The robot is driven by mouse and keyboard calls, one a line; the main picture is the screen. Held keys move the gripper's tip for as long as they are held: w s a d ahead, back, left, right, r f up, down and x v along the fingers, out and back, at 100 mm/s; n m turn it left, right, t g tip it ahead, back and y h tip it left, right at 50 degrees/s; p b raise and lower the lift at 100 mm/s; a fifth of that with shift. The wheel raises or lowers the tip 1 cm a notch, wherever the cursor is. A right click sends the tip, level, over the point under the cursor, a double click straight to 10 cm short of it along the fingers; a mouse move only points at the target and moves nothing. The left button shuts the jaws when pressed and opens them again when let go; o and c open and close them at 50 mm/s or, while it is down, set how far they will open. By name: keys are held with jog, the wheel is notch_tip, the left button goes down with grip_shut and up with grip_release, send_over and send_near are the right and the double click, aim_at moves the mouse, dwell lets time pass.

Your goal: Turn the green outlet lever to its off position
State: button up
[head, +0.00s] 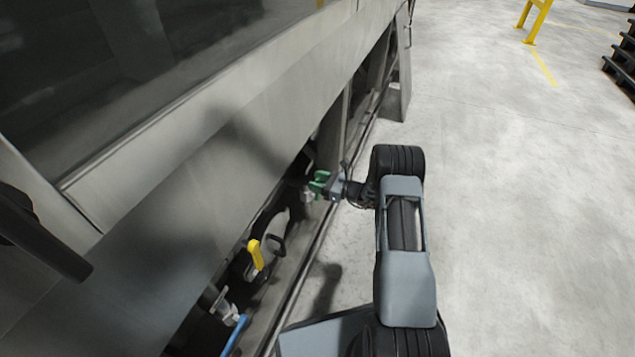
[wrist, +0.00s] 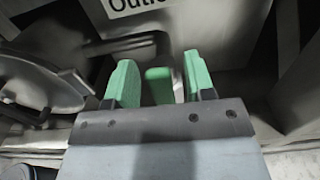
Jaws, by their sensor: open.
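The green outlet lever (wrist: 160,86) shows in the wrist view as a short green piece between my two green fingers. My gripper (wrist: 159,62) is open, with one finger on each side of the lever and a gap visible on both sides. In the head view my gripper (head: 319,182) reaches leftward into the recess under the machine's side panel. There the lever cannot be told apart from the green fingers. The lever's lower part is hidden by the gripper body in the wrist view.
A white sign (wrist: 152,6) starting "Outl" is above the lever. A yellow lever (head: 256,254) and a blue lever (head: 236,335) sit nearer along the recess. The machine's panel (head: 215,175) overhangs on the left.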

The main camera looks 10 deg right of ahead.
jog(key=shift+c, duration=0.3)
grip_shut()
